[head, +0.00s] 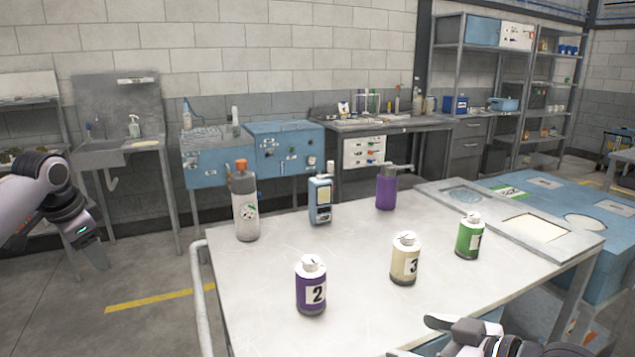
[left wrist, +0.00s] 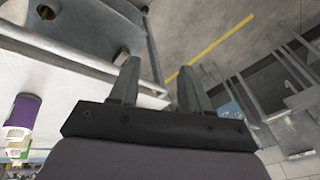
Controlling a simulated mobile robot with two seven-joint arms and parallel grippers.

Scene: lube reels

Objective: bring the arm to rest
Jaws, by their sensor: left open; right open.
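My left gripper (head: 97,254) hangs at the left of the head view, over the floor and apart from the table. Its two fingers (left wrist: 158,88) are spread and empty in the left wrist view, with the table edge and floor beyond them. My right gripper (head: 435,338) shows only in part at the bottom of the head view, near the table's front edge. Nothing shows in its jaws, and most of it is cut off by the frame.
The floor left is clear.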

